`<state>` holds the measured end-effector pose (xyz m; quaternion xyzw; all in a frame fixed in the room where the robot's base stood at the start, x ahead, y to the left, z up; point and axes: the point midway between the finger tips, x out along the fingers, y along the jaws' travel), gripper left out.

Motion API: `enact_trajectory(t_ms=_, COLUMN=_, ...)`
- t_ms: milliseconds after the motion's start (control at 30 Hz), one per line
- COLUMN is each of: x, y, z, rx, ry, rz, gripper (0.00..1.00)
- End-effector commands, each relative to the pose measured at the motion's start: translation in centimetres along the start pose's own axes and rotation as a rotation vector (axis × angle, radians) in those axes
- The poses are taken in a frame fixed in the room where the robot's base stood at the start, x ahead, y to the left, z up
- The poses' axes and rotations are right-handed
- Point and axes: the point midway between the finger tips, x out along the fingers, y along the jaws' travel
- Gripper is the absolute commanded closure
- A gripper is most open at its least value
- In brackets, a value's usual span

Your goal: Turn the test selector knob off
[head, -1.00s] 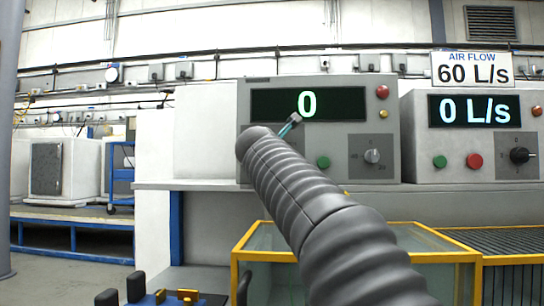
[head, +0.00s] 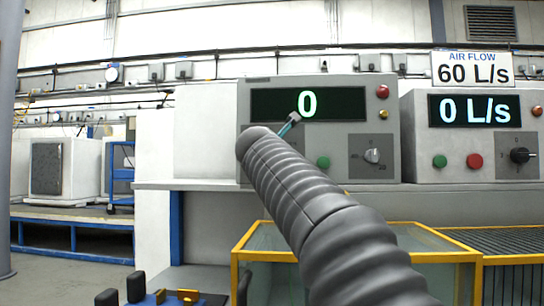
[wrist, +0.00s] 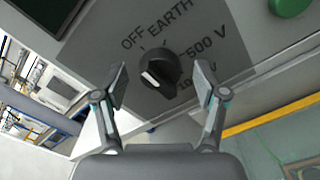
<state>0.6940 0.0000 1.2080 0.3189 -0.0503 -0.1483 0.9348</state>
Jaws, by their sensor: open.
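In the wrist view the black test selector knob (wrist: 158,70) sits on a dark grey label plate (wrist: 195,35) marked OFF, EARTH, 500 V and a partly covered further voltage. A white patch shows on the knob's lower-left side; I cannot tell which label it selects. My gripper (wrist: 160,80) is open, with one finger left of the knob and one right, both apart from it. In the head view my arm hides this knob, and only a small part of my gripper (head: 290,124) shows in front of the panel with the "0" display (head: 270,104).
A green button (wrist: 289,5) lies at the wrist view's upper right. In the head view another panel (head: 470,140) reads "0 L/s", with its own black knob (head: 520,155). A yellow-framed tank (head: 440,258) stands below the panels.

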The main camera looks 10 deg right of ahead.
Motion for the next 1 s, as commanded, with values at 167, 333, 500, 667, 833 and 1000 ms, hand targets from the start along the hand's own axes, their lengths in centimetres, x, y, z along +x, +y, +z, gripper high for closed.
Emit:
enact_trajectory(t_ms=167, x=-1.4, y=0.1, z=0.1, rx=-0.001, ry=0.000, rz=0.002, gripper=0.28)
enact_trajectory(t_ms=333, x=-4.2, y=0.1, z=0.1, rx=0.001, ry=0.001, rz=0.004, gripper=0.28)
enact_trajectory(t_ms=500, x=-7.5, y=0.1, z=0.0, rx=0.000, ry=0.001, rz=0.003, gripper=0.28)
enact_trajectory(t_ms=667, x=-10.0, y=0.1, z=0.0, rx=0.000, ry=0.001, rz=0.002, gripper=0.28)
enact_trajectory(t_ms=833, x=-11.5, y=0.0, z=0.0, rx=-0.001, ry=0.001, rz=0.001, gripper=0.28)
enact_trajectory(t_ms=1000, x=-12.0, y=-0.1, z=0.0, rx=-0.001, ry=0.000, rz=-0.001, gripper=0.28)
